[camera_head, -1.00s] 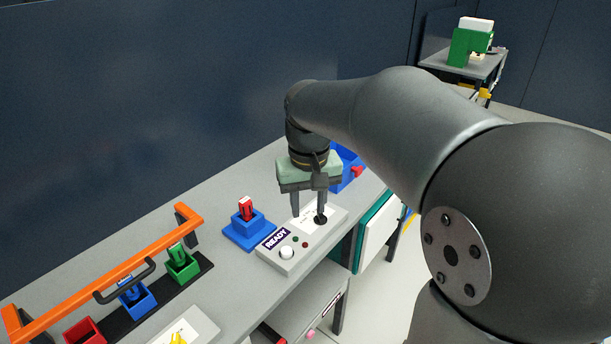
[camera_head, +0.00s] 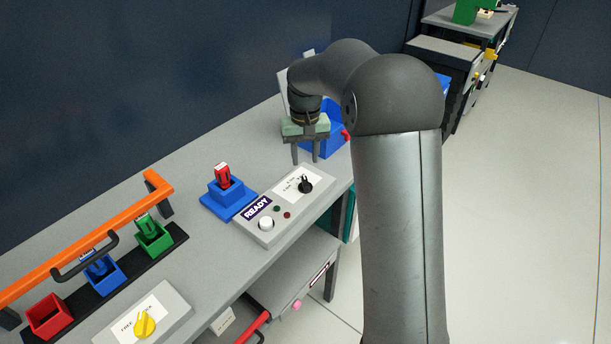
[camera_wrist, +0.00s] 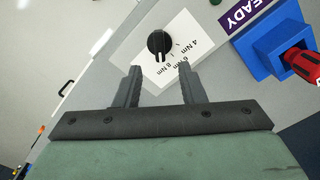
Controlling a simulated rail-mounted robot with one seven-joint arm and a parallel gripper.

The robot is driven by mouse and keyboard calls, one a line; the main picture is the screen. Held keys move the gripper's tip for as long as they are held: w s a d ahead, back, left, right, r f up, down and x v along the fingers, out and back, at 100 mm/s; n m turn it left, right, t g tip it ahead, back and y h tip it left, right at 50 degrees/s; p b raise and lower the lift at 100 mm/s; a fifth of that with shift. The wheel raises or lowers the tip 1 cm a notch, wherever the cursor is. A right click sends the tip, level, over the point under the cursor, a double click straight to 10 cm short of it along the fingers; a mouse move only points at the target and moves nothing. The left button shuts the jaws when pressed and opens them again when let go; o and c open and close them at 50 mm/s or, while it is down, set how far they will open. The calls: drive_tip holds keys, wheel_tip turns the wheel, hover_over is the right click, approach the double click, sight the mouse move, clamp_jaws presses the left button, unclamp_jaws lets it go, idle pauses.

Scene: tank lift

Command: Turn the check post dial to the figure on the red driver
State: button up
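The check post (camera_head: 268,228) is a grey box on the bench with a READY sign. Its black dial (camera_head: 305,184) sits on a white plate. In the wrist view the dial (camera_wrist: 160,44) has figures 4, 6 and 8 Nm beside it, and its pale mark points roughly towards 8 Nm. The red driver (camera_head: 222,174) stands in a blue holder (camera_head: 228,199) left of the post; it also shows in the wrist view (camera_wrist: 303,66). I cannot read a figure on it. My gripper (camera_head: 306,161) is open and empty, apart from the dial, behind it in the head view.
A blue bin (camera_head: 322,140) stands behind my gripper. An orange rail (camera_head: 85,245) runs above red, blue and green holders at left. A box with a yellow knob (camera_head: 144,323) lies at the front. Bench space left of the bin is clear.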

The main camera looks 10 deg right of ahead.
sight(305, 181)
wheel_tip(305, 181, down, 8)
drive_tip(key=shift+f+p, duration=0.1)
drive_tip(key=shift+p, duration=0.4)
drive_tip(key=shift+c, duration=0.3)
clamp_jaws()
